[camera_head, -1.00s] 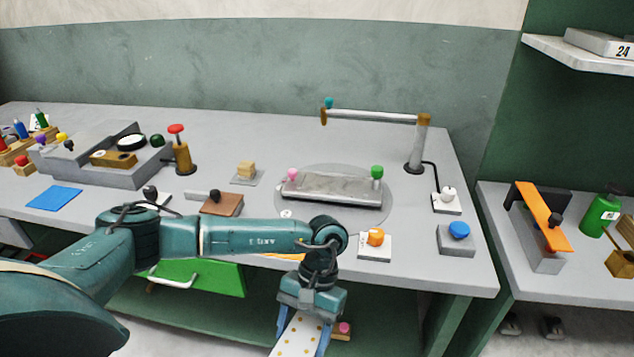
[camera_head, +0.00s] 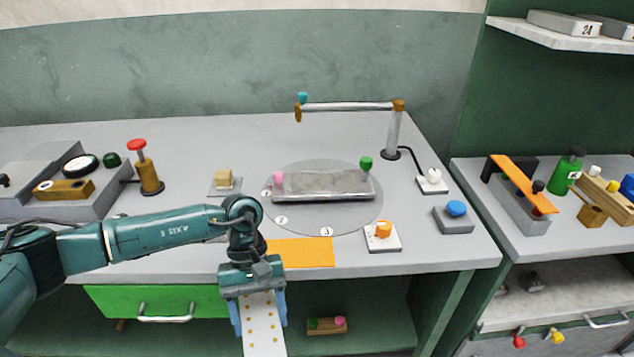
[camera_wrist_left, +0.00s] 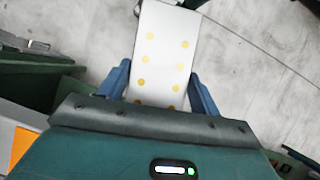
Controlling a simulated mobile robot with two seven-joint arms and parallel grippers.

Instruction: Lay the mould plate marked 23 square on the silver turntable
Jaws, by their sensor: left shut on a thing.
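My left gripper (camera_head: 261,318) is shut on a white strip with yellow dots (camera_head: 262,335), in front of the table's front edge. The left wrist view shows the strip (camera_wrist_left: 162,50) between the blue fingers of the gripper (camera_wrist_left: 160,85), above the floor. The silver turntable (camera_head: 345,220) is a flat grey disc on the table, with small number marks on its rim. A long silver block (camera_head: 322,186) with a pink and a green knob lies across it. A grey plate marked 24 (camera_head: 563,24) is on the wall shelf. I can read no 23. My right gripper is out of view.
An orange mat (camera_head: 303,252) lies at the table's front edge, beside my left wrist. A white block with an orange knob (camera_head: 382,237) and a blue button box (camera_head: 454,218) stand right of the turntable. A horizontal bar on a post (camera_head: 394,135) stands behind it.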

